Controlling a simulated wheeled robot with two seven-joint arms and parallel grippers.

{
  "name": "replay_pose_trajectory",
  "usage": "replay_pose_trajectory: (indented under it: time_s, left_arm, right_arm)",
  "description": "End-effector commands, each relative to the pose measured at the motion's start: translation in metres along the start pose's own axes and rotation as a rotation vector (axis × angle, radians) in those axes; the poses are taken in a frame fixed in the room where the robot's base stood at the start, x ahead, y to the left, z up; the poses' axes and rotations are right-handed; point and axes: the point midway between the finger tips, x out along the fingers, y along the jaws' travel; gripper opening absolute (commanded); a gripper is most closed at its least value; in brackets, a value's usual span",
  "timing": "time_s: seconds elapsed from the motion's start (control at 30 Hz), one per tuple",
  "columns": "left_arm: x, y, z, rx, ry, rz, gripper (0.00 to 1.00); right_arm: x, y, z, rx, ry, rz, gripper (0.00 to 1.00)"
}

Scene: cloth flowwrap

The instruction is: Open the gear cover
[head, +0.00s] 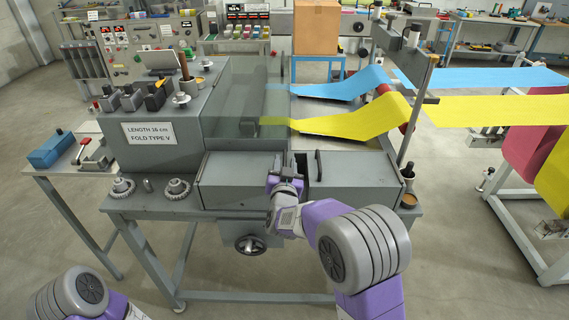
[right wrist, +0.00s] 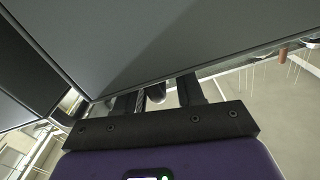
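Two low grey box-like covers sit side by side on the front of the grey machine: a left one (head: 235,182) and a right one (head: 355,176). Both look closed, with a dark narrow gap between them. No label marks either as the gear cover. The right one has a dark upright handle (head: 318,164). My right gripper (head: 284,180) is at the right end of the left cover and hides part of it. In the right wrist view its fingers (right wrist: 163,94) are apart, with a dark rounded piece (right wrist: 156,93) between them; contact is unclear. My left gripper is out of frame.
Loose gears (head: 178,188) lie on the ledge left of the covers. A handwheel (head: 250,244) is below. A sign (head: 149,133) reads length 16 cm, fold type V. Blue (head: 345,84) and yellow (head: 360,122) cloth run in behind. A post (head: 414,95) stands at right.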

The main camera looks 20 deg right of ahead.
Motion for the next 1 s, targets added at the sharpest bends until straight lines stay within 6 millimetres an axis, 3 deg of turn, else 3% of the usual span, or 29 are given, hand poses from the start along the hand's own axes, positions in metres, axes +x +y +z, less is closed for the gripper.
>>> replay_pose_trajectory:
  time_s: [0.17,0.43,0.7,1.0]
  left_arm:
    - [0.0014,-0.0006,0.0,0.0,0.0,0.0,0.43]
    - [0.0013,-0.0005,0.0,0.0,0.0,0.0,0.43]
    - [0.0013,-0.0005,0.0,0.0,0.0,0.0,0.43]
    - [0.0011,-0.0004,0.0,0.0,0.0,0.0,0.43]
  right_arm:
    - [0.0111,0.0003,0.0002,-0.001,0.0,0.0,0.38]
    - [0.0121,0.0002,0.0002,-0.001,-0.001,-0.001,0.38]
    - [0.0119,-0.0003,0.0002,-0.001,-0.001,-0.002,0.0]
    - [0.0116,-0.0017,-0.0001,-0.001,-0.001,-0.004,0.0]
